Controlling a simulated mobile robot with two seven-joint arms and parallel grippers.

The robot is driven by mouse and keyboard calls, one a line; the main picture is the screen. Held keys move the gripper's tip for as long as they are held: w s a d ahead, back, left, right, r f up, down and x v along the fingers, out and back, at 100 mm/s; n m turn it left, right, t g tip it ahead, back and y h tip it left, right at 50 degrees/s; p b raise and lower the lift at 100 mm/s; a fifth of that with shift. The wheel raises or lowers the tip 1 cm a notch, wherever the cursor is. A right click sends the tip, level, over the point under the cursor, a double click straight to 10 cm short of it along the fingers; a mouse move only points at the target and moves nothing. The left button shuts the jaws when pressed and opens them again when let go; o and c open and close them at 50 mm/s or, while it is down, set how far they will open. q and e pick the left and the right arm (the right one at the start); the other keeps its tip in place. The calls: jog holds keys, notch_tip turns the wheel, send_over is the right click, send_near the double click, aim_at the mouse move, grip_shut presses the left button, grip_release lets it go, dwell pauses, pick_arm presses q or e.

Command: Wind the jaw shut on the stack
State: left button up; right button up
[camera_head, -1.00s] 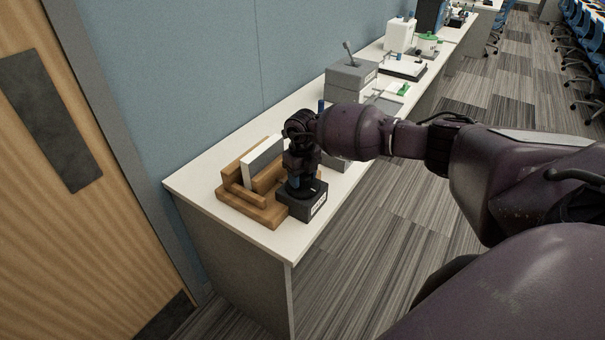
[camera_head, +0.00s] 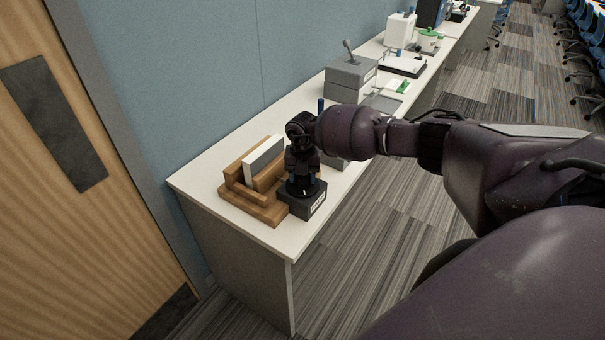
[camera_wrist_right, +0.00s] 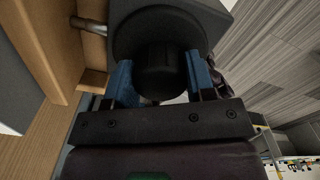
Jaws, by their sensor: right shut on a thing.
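A wooden vise (camera_head: 262,212) stands near the front end of the white bench in the head view. A white and grey stack (camera_head: 264,160) stands upright between its wooden parts; I cannot tell whether the jaw touches it. A dark box (camera_head: 311,207) with a pale label sits against the vise's right side. My right gripper (camera_head: 304,184) points down over this box. In the right wrist view its blue fingers are shut on a round black knob (camera_wrist_right: 160,72). A metal rod (camera_wrist_right: 88,25) runs from the wood towards the knob's dark housing. My left gripper is not in view.
A grey box with a lever (camera_head: 350,75) and a white machine (camera_head: 400,33) stand farther along the bench (camera_head: 206,171). A blue upright item (camera_head: 320,106) is just behind my wrist. The bench's near end is clear. A blue wall borders the bench.

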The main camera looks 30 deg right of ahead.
dwell(0.3)
jog(key=o, duration=0.9)
jog(key=shift+r, duration=0.1)
notch_tip(320, 180, up, 11)
jog(key=shift+f+b, duration=0.2)
jog(key=shift+b, duration=0.1)
